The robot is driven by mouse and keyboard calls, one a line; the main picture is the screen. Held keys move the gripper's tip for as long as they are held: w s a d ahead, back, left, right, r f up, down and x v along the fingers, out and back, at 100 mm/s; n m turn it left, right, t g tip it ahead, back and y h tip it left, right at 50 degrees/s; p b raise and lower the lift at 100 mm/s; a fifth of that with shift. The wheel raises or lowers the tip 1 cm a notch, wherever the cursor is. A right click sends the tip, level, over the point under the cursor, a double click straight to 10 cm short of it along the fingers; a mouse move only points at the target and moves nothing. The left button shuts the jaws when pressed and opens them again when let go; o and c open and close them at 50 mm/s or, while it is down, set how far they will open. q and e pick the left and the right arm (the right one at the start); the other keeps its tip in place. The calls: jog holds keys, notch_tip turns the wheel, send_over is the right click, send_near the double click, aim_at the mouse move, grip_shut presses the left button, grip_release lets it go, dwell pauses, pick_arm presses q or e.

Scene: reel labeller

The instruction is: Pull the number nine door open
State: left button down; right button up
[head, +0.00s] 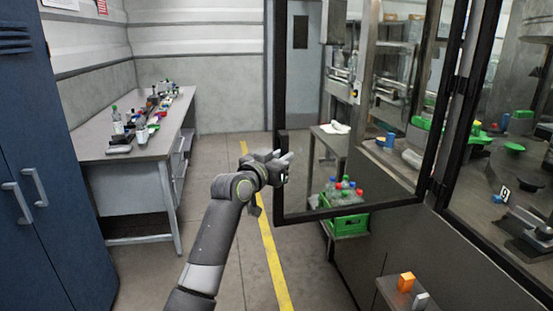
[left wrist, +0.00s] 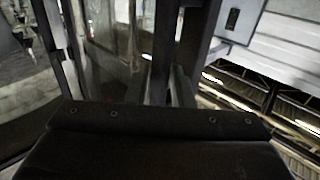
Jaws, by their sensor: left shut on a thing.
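A glass door with a black frame (head: 350,212) stands swung out from the machine on the right in the head view. Its hinged side is at the right, by a dark post (head: 452,110). No number is readable on it. My left gripper (head: 284,168) is at the door's free left edge, shut on its dark handle. In the left wrist view, the fingers (left wrist: 168,88) meet a dark upright bar (left wrist: 164,45); the grip itself is partly hidden and dark. My right gripper is not in view.
A bench (head: 150,145) with bottles and small items stands at the left, beyond a blue locker (head: 35,150). A green crate (head: 350,224) of bottles shows beyond the door. A small shelf (head: 390,290) holds an orange block (head: 405,282). The floor along the yellow line (head: 270,250) is clear.

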pick_arm(q)
jog(key=shift+s+d+r, duration=0.1)
jog(key=shift+d+r, duration=0.2)
jog(key=shift+d, duration=0.05)
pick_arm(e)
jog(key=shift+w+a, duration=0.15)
pick_arm(q)
jog(key=c, duration=1.7)
grip_release()
jog(key=o, duration=0.4)
jog(key=shift+d+f, duration=0.1)
jog(key=shift+d, duration=0.45)
jog(key=shift+f, duration=0.15)
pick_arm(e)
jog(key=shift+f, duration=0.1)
pick_arm(q)
jog(key=shift+a, duration=0.15)
jog(key=shift+b+v, duration=1.95)
jog(key=shift+v, duration=6.6)
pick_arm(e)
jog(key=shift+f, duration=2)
